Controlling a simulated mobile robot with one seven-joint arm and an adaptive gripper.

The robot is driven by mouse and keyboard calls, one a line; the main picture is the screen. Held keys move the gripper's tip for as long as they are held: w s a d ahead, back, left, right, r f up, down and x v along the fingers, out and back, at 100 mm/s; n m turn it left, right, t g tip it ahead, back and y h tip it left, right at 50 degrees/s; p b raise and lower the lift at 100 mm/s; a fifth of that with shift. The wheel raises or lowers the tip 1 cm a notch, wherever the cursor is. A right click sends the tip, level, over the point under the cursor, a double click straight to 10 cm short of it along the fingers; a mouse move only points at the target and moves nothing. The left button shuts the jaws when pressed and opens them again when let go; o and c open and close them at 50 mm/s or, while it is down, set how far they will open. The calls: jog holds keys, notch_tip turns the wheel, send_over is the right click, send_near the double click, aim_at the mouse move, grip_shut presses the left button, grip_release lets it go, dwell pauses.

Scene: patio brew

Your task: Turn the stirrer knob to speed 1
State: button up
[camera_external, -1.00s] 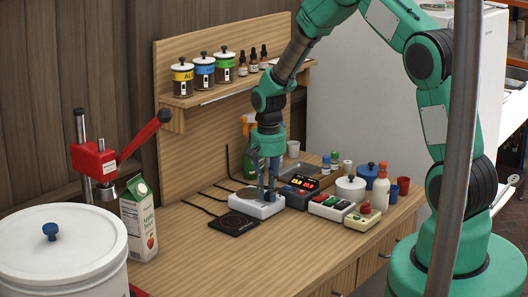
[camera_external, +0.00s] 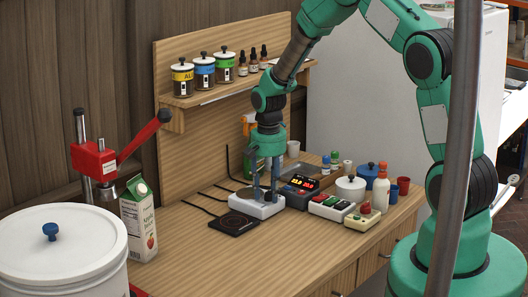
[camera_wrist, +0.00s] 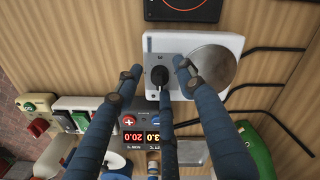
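The stirrer is a white box (camera_external: 243,208) with a round grey plate, on the wooden counter. In the wrist view the white stirrer (camera_wrist: 152,42) shows its plate (camera_wrist: 213,66) and, beside it, a black knob (camera_wrist: 159,76) on a grey panel. My gripper (camera_external: 266,198) points down over the knob's side of the stirrer. In the wrist view my gripper (camera_wrist: 157,72) is open, with its fingers spread around the knob and gaps at the sides. One finger lies in line with the knob, and I cannot tell whether it touches. The speed marks are too small to read.
A flat black hotplate (camera_external: 234,223) lies in front of the stirrer. A dark box with a lit display (camera_external: 300,184) stands close on its right, then a white block with coloured buttons (camera_external: 331,207). Black cables run behind. The counter front is clear.

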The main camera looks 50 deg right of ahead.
jog(key=shift+r, duration=0.1)
notch_tip(320, 180, up, 12)
dwell(0.7)
dwell(0.3)
